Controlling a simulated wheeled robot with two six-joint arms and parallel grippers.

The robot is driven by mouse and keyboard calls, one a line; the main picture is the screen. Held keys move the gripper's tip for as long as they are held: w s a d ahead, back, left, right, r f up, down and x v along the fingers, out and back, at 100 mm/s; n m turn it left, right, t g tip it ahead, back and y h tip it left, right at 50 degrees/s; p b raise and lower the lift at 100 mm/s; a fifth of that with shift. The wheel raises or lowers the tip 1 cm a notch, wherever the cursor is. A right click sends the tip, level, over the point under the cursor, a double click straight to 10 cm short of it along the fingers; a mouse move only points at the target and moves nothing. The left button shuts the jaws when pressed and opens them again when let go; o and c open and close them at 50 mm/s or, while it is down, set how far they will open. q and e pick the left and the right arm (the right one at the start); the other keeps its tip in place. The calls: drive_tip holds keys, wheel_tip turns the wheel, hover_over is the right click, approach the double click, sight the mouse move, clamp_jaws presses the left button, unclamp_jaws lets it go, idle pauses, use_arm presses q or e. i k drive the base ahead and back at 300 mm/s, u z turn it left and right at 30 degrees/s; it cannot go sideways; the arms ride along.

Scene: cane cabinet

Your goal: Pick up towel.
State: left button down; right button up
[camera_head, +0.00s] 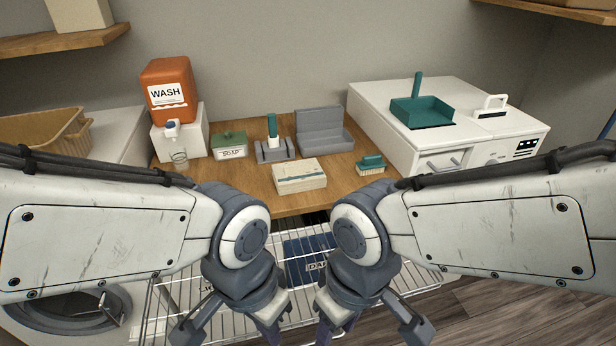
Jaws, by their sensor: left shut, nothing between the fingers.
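A folded beige towel (300,177) with a darker stripe appears to lie flat at the front middle of the wooden counter. My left gripper (268,330) points down over the wire rack at the bottom of the head view, in front of and below the towel and apart from it. It is shut and empty. My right gripper (328,330) hangs beside it, also apart from the towel. The lower edge of the view crops its fingers, so their opening cannot be told.
The wooden counter (235,185) holds a soap box (230,147), a grey open case (325,132) and a green brush (371,162). An orange wash jug (169,90) stands left, a white machine (440,150) right. A wire rack (180,295) with a blue bin (305,252) is below.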

sight(298, 175)
drive_tip(key=z, duration=0.15)
drive_tip(key=i, duration=0.85)
drive_tip(key=u, duration=1.1)
